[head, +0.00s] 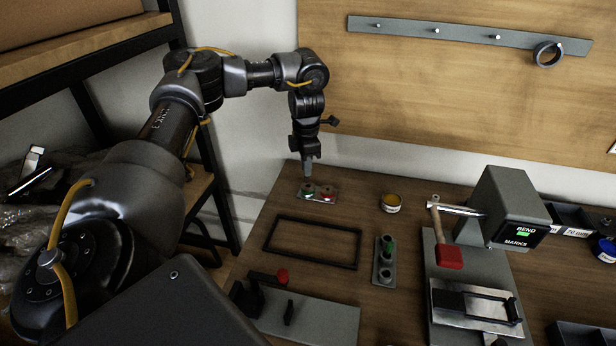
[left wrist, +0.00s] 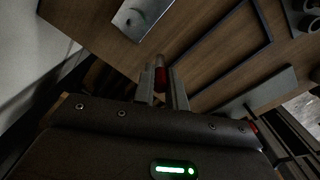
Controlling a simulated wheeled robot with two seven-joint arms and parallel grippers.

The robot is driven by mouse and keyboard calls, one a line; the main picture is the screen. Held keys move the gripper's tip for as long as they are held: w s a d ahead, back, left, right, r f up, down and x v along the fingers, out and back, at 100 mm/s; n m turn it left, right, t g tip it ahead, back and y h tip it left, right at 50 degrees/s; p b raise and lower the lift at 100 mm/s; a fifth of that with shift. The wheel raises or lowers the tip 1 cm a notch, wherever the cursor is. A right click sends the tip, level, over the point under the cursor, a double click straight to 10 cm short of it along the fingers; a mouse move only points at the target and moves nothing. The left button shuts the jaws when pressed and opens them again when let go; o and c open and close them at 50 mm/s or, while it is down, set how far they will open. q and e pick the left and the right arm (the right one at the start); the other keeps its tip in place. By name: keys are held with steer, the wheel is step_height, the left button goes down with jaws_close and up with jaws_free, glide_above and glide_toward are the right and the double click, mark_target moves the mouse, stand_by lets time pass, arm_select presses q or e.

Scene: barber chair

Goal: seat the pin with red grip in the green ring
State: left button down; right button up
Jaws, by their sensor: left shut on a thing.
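My left gripper (head: 307,160) hangs pointing down, above the small grey plate (head: 333,200) at the back left of the bench. In the left wrist view its two fingers (left wrist: 162,92) are shut on the pin with red grip (left wrist: 160,76). The pin's tip points toward the top of that view, apart from the plate (left wrist: 128,22). I cannot tell how closely the pin lines up with the green ring. My right gripper is not in view.
A black rectangular frame (head: 312,243) lies in front of the plate.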

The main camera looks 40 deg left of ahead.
arm_select(q)
steer(key=w+a+f, duration=0.1)
steer(key=f, duration=0.2)
steer(key=w+a+f, duration=0.1)
steer(key=w+f, duration=0.1)
steer(key=f, duration=0.1)
steer(key=w+a+f, duration=0.2)
steer(key=f, duration=0.1)
steer(key=shift+b, duration=0.3)
steer(key=shift+w+a+f, duration=0.1)
steer(key=shift+f, duration=0.2)
steer(key=shift+f, duration=0.15)
steer(key=c, duration=1.4)
jaws_free()
steer(key=shift+c, duration=0.2)
